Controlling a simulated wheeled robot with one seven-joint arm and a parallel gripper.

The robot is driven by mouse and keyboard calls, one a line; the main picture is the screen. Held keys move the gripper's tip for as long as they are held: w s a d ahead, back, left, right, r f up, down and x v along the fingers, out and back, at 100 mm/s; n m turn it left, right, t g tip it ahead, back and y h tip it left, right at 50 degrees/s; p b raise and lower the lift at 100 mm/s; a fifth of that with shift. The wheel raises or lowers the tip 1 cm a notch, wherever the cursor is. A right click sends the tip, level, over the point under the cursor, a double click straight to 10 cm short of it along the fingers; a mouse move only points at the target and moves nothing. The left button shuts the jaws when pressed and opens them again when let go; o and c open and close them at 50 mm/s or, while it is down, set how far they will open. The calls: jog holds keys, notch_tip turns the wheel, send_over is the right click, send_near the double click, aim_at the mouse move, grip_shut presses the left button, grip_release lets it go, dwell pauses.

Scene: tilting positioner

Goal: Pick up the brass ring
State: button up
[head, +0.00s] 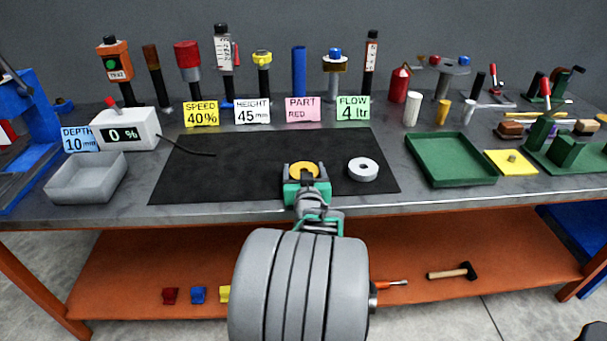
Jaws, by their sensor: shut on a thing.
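The brass ring (303,169) is a yellow-gold round piece over the black mat (230,172). My gripper (304,172) reaches over the bench's front edge and is shut on the brass ring, with one finger at its left and one at its right. The gripper's green and grey body hides the near side of the ring. I cannot tell whether the ring touches the mat or is held just above it.
A light grey ring (363,177) lies close to the right on the mat. A grey tray (87,190) stands at left and a green tray (450,178) at right. Signs and upright tools line the back. The mat's left part is mostly clear, apart from a thin dark cable.

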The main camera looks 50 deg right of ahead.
jog(key=shift+c, duration=1.4)
jog(key=shift+r, duration=0.15)
jog(key=shift+c, duration=0.7)
